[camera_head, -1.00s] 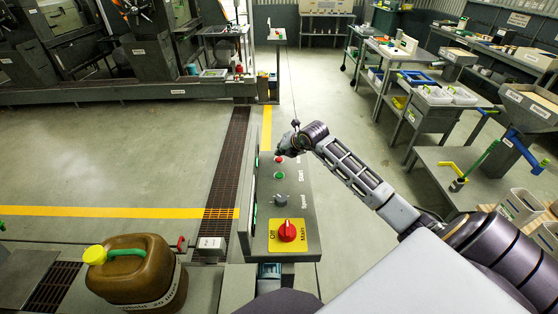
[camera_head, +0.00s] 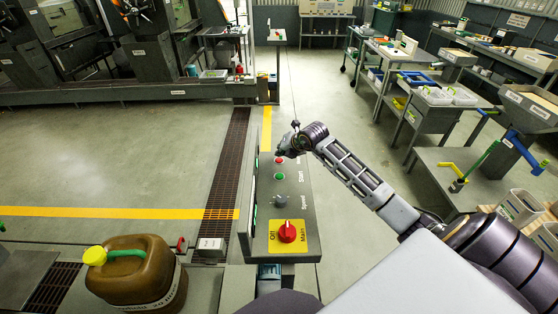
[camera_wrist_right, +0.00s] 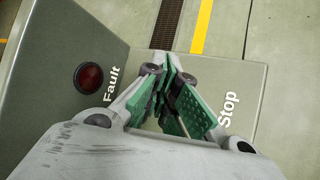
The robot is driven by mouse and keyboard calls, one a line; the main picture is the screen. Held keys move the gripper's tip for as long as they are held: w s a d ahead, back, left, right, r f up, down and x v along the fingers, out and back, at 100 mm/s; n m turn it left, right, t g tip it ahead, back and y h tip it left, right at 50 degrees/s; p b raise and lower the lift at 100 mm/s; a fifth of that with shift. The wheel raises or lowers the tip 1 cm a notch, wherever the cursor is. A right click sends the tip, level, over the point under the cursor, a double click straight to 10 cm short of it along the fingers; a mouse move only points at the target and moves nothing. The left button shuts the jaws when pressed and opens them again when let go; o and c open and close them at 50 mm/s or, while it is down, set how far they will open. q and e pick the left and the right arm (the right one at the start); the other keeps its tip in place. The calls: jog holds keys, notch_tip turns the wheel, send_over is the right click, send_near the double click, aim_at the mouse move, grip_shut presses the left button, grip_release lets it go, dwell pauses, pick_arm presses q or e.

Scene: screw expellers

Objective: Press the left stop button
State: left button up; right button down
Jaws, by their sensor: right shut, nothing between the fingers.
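The control panel (camera_head: 300,215) stands in the middle of the head view. Its small red stop button (camera_head: 280,161) shows just below the fingertips of my right gripper (camera_head: 281,153). In the right wrist view, the fingertips of my right gripper (camera_wrist_right: 172,78) are together and empty over the panel, left of the "Stop" label (camera_wrist_right: 228,108). They hide the button there, and I cannot tell whether they touch it. My left gripper is not in view.
A green start button (camera_head: 279,177), a grey speed knob (camera_head: 280,200) and a red main switch (camera_head: 288,232) sit nearer on the panel. A dark red fault lamp (camera_wrist_right: 88,77) is left of the fingers. A brown canister (camera_head: 135,275) stands at lower left.

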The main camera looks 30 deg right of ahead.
aim_at(281, 159)
jog(key=shift+f, duration=0.25)
jog(key=shift+f+b, duration=0.2)
jog(key=shift+b, duration=0.2)
jog(key=shift+f+b, duration=0.4)
jog(key=shift+f, duration=0.1)
dwell(1.3)
jog(key=shift+r, duration=0.2)
jog(key=shift+r+p, duration=0.5)
jog(key=shift+r, duration=0.25)
jog(key=shift+r+p, duration=1.3)
jog(key=shift+r, duration=1.2)
jog(key=shift+f, duration=0.1)
